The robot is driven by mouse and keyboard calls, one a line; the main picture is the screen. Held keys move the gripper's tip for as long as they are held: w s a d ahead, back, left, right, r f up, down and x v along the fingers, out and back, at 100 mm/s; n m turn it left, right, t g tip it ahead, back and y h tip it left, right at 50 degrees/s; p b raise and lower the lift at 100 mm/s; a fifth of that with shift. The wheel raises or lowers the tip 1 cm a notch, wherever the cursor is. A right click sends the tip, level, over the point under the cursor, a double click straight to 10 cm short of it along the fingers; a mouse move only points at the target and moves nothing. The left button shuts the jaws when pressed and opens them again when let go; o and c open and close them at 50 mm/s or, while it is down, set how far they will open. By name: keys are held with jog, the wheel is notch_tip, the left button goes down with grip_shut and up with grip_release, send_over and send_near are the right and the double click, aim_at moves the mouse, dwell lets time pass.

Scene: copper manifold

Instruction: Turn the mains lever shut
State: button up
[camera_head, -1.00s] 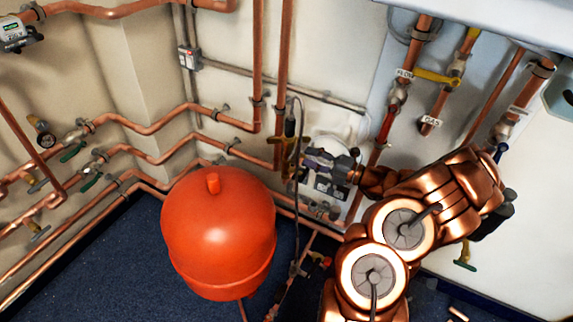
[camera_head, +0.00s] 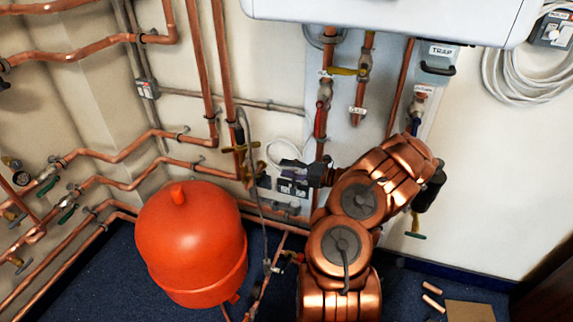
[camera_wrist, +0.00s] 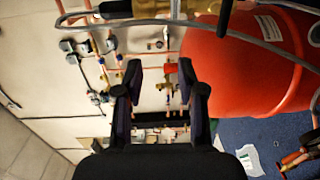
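Several valve levers show, and I cannot tell which is the mains lever. In the head view a yellow lever (camera_head: 343,71) is on a pipe below the white casing, and green levers (camera_head: 47,186) are on the left wall pipes. A brass valve (camera_head: 245,147) sits on the vertical pipes behind the red tank. My gripper (camera_head: 285,166) is close to the wall, to the right of this valve; contact cannot be told. In the wrist view my gripper (camera_wrist: 159,72) has its two dark fingers apart with nothing between them. A brass fitting (camera_wrist: 185,7) is at that view's top edge.
The red tank (camera_head: 192,245) stands on the blue floor, left of my arm. A grey hose (camera_head: 259,200) hangs near my gripper. The white casing (camera_head: 390,18) overhangs the pipes. Copper offcuts (camera_head: 433,300) lie on the floor at lower right.

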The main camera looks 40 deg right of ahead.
jog(key=shift+p+v, duration=1.1)
jog(key=shift+v, duration=0.6)
jog(key=shift+f, duration=0.15)
jog(key=shift+w+p, duration=0.1)
jog(key=shift+p, duration=0.4)
